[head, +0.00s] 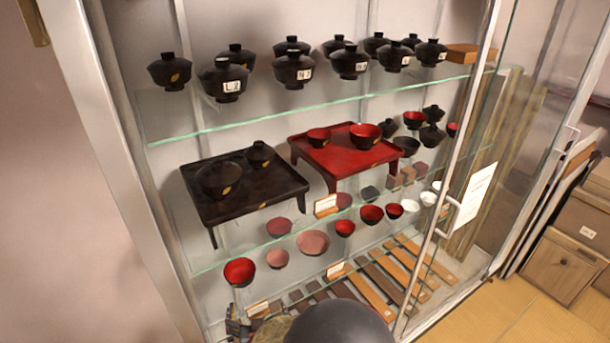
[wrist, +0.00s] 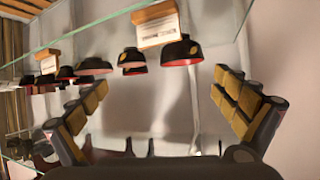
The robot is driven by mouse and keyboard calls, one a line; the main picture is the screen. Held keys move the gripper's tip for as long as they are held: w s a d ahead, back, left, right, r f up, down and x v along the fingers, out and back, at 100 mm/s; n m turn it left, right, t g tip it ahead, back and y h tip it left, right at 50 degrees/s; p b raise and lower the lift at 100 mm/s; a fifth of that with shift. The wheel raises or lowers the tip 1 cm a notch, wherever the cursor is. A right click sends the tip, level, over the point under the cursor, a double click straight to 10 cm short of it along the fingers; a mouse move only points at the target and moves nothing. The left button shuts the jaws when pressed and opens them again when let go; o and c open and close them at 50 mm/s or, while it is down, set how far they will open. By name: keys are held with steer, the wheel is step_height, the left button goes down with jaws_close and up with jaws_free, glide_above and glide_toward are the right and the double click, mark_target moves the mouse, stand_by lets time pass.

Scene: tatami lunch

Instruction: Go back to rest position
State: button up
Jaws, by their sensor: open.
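My gripper (wrist: 162,90) is open and empty in the wrist view, its two padded fingers spread wide at left and right. The wrist picture appears upside down. Between and beyond the fingers are bowls hanging inverted in the picture, including a black and red bowl (wrist: 181,50), and a label card (wrist: 157,25) by a glass shelf edge. No object is between the fingertips. In the head view a dark rounded part of my arm shows at the bottom centre, in front of the cabinet's lower shelves; the gripper itself is mostly hidden there.
A glass-fronted cabinet holds lidded black bowls (head: 295,68) on the upper glass shelf (head: 300,112), a black tray-table (head: 285,187), a red tray-table (head: 318,160) and small bowls below. The glass door's handle (head: 450,215) is at right. Wooden boxes (head: 560,262) stand on tatami (head: 490,325).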

steer(key=w+d+r+g+y, duration=0.1)
steer(key=w+d+r+g, duration=0.2)
steer(key=r, duration=0.9)
steer(key=s+d+r, duration=0.5)
steer(key=d+r, duration=0.6)
steer(key=r, duration=0.1)
steer(key=s+d+r+g+h, duration=0.1)
steer(key=s+d+r+g, duration=0.1)
steer(key=s+d, duration=0.7)
steer(key=s+d+r+m+g+h+p, duration=0.1)
steer(key=s+d+r, duration=0.3)
steer(key=s+d, duration=0.6)
steer(key=s+g+h, duration=0.1)
steer(key=s, duration=0.2)
steer(key=shift+r+h, duration=0.15)
steer(key=shift+h, duration=0.15)
steer(key=shift+c, duration=0.2)
